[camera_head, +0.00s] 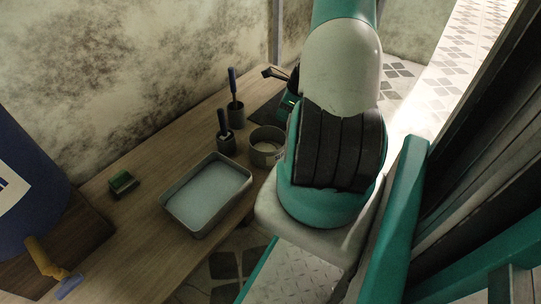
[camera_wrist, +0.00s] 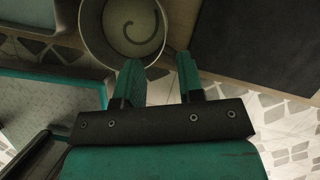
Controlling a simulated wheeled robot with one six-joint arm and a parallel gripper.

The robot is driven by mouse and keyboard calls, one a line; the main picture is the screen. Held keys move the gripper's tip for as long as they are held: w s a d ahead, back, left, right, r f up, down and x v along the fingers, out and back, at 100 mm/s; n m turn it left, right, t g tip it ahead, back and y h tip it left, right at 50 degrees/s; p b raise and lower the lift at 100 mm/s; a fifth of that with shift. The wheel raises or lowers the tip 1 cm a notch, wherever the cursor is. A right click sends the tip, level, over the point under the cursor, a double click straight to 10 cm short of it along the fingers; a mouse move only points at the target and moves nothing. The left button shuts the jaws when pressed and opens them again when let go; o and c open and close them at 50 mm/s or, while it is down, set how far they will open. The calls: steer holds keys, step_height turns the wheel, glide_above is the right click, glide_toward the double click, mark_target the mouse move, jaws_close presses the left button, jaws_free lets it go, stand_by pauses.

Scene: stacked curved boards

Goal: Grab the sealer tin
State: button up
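The round grey tin (camera_head: 266,146), which I take to be the sealer tin, stands upright on the wooden table near its right edge, beside the tray. In the wrist view the open-topped tin (camera_wrist: 88,24) is at the top, left of centre, with a dark curl on its pale inside. My gripper (camera_wrist: 158,64) is open, with nothing between its green fingers. The left fingertip overlaps the tin's lower rim in the picture; the right fingertip is right of the tin. I cannot tell whether they touch. In the head view my arm hides most of the gripper.
A grey tray (camera_head: 206,195) stands close left of the tin on the table (camera_head: 130,225). Two dark cups with tools (camera_head: 226,143) stand behind it. A small green block (camera_head: 123,183) and a blue bucket (camera_head: 28,185) are further left. A dark mat (camera_wrist: 262,38) lies right of the tin.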

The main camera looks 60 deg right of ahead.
steer(key=d+b+x, duration=0.1)
steer(key=b+x, duration=0.2)
steer(key=x, duration=0.3)
steer(key=b, duration=0.5)
glide_above(271, 144)
step_height(271, 144, down, 5)
steer(key=shift+r, duration=0.1)
steer(key=shift+r, duration=0.1)
jaws_close()
